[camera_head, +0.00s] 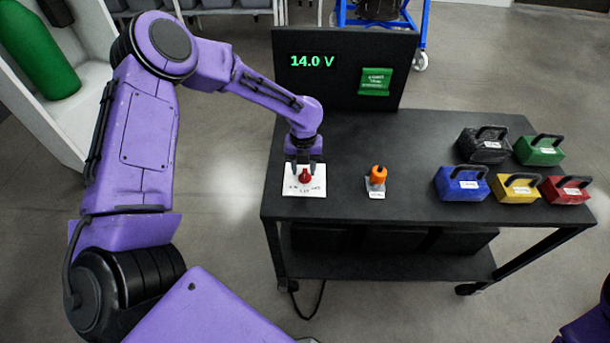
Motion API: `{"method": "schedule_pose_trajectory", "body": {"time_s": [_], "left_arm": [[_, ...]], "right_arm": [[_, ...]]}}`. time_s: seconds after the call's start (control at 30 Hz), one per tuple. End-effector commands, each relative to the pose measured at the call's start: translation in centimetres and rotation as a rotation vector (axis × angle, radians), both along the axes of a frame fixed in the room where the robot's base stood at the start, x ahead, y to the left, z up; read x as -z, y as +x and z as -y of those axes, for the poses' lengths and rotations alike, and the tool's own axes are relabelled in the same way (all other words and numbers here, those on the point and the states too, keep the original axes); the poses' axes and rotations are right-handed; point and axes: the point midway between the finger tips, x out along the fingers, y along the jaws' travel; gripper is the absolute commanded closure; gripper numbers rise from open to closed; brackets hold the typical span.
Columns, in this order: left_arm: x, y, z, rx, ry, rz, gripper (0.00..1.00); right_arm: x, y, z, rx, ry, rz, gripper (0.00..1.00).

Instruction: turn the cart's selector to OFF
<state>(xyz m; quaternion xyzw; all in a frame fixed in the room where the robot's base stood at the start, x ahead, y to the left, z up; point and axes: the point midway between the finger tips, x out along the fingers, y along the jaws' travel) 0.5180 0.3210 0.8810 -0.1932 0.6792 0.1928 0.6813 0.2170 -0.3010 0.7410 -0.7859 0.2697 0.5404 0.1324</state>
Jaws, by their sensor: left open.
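The cart (420,135) is black, with a dark upright panel at its back left that shows a green reading "14.0 V" (312,61). The selector (305,176) is a red knob on a white label plate (289,185) at the cart top's left end. The plate's print is too small to read, so I cannot tell the knob's setting. My left gripper (304,170) points down at the knob, with its open fingers to either side of it. I cannot tell whether they touch it. My right gripper is out of view; only a purple part of mine shows at the lower right.
An orange knob or button (377,175) stands on a small plate right of the selector. Several handled blocks, including a blue one (461,184) and a red one (566,190), sit at the cart's right. A green tag (375,81) is on the panel.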

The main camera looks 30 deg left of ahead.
Motion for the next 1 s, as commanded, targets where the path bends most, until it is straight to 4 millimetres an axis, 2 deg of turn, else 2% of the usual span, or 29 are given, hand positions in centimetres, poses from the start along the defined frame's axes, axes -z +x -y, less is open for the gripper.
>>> {"method": "schedule_pose_trajectory", "body": {"time_s": [0.03,0.1,0.2,0.87,0.9,1.0], "left_arm": [[1.1,0.0,0.1,0.001,0.001,-0.002,0.57],[1.9,0.1,0.1,0.001,0.000,-0.001,0.57],[2.5,0.1,0.2,0.002,0.000,-0.001,0.57],[2.5,0.2,0.3,0.003,-0.001,-0.002,0.57],[2.5,0.2,0.3,0.003,-0.001,-0.002,0.70],[2.5,0.2,0.3,0.003,-0.001,-0.002,1.00]], "right_arm": [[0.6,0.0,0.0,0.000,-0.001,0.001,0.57],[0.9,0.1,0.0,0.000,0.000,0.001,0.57],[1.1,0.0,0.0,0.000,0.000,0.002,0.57],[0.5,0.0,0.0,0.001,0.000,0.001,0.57],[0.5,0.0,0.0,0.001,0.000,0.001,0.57],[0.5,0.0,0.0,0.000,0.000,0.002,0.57]]}}
